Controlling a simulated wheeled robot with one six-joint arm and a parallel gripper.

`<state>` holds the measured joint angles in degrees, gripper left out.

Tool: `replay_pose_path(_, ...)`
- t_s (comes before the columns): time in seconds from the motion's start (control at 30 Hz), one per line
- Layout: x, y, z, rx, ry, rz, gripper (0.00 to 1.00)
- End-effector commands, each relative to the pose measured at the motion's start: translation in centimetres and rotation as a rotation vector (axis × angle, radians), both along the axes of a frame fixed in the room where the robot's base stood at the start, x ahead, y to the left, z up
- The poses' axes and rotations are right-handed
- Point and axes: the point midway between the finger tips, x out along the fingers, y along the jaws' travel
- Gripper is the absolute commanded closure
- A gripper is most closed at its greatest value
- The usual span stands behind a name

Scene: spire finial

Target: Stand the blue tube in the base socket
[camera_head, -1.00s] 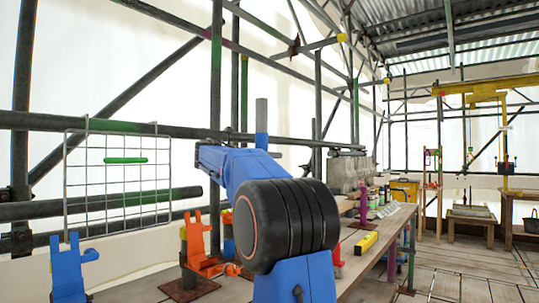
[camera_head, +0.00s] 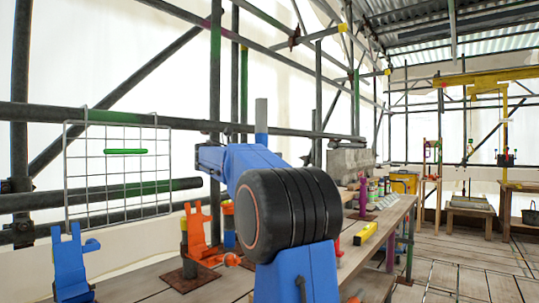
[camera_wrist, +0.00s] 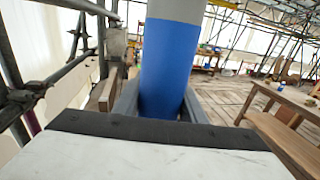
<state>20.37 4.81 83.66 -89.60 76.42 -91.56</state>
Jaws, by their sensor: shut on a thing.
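The blue tube (camera_wrist: 168,65) stands upright between the two fingers of my gripper (camera_wrist: 160,108) in the wrist view. It is blue low down and pale grey above. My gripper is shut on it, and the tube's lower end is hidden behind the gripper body. In the head view a grey and blue upright tube (camera_head: 261,115) shows above my blue arm, apparently the held one. My gripper is hidden there behind the arm. I cannot make out the base socket for certain in either view.
An orange bracket (camera_head: 198,232) on a brown plate stands left of my arm, with a blue bracket (camera_head: 70,265) further left. A wooden bench (camera_head: 385,222) on the right carries a yellow bar (camera_head: 365,233) and several small items. Scaffold poles and a wire grid (camera_head: 118,170) stand behind.

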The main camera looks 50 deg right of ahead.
Motion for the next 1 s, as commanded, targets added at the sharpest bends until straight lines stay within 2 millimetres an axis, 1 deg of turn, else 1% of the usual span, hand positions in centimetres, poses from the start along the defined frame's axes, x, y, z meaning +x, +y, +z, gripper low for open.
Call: replay_pose_path(1.0, -0.1, 0.0, -3.4, -0.001, -0.001, 0.0, 1.0)
